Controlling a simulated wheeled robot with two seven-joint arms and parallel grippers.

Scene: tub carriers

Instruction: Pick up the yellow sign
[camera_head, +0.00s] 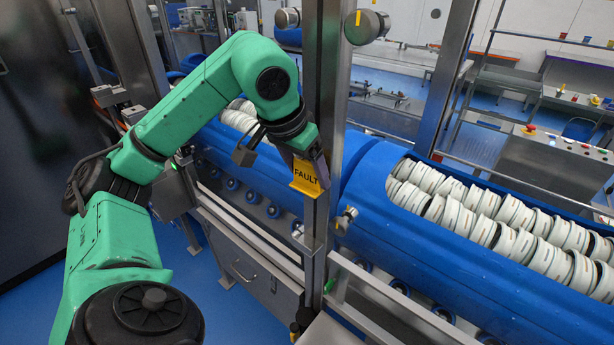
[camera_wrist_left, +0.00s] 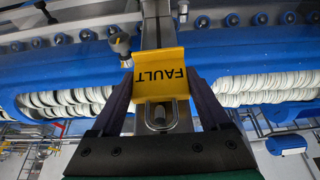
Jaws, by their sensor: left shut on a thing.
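The yellow sign (camera_head: 306,178) with the black word FAULT is at the steel post in the middle of the head view. It also shows in the left wrist view (camera_wrist_left: 161,75), upside down, between the two dark fingers. My left gripper (camera_head: 309,165) reaches it from above left and is shut on it. In the left wrist view the fingers (camera_wrist_left: 160,100) flank the sign's lower part, with a metal loop (camera_wrist_left: 157,118) just below it. I cannot tell whether the sign touches the post. My right gripper is not in view.
The steel post (camera_head: 325,100) stands right behind the sign. Blue conveyor housings (camera_head: 400,240) run on both sides, with rows of white tubs (camera_head: 480,210). A steel rail (camera_head: 375,295) and a grey cabinet (camera_head: 255,270) are below. Blue floor shows at lower left.

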